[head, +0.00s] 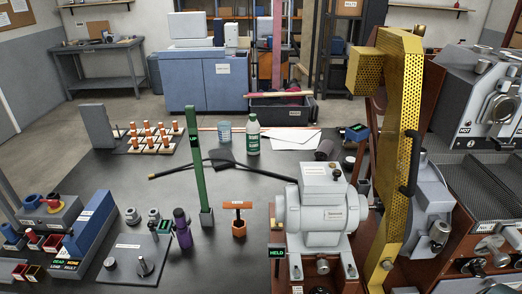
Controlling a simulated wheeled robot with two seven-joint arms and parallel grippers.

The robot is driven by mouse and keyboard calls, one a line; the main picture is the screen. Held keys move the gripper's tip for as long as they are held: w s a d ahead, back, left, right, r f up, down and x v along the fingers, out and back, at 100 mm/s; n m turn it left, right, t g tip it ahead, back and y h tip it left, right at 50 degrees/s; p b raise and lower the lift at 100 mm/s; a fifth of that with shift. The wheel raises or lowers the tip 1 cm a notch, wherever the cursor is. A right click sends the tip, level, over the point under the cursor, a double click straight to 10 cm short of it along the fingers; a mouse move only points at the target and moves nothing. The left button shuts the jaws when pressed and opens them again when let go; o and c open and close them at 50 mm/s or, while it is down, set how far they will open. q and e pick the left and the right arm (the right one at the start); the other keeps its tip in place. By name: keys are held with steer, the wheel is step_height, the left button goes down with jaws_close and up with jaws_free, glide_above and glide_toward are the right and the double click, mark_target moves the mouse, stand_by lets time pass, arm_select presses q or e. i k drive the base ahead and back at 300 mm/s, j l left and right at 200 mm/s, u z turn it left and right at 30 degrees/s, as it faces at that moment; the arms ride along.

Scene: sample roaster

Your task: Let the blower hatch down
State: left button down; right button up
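A tall yellow perforated panel (398,190), which looks like the blower hatch, stands upright at the right of the head view. A black handle (409,165) is on its right side. A grey motor-like unit (322,212), perhaps the blower, sits just left of it on a reddish-brown base. A small sign below the unit reads HELD (277,253). A green upright bar (198,165) with an UP label stands on the table to the left. Neither of my grippers shows in the head view, and nothing is seen touching the panel.
A grey machine marked HOT (490,110) stands at the right. The table's middle left is mostly clear.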

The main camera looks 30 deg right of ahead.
mark_target(426, 247)
steer(key=z, duration=2.25)
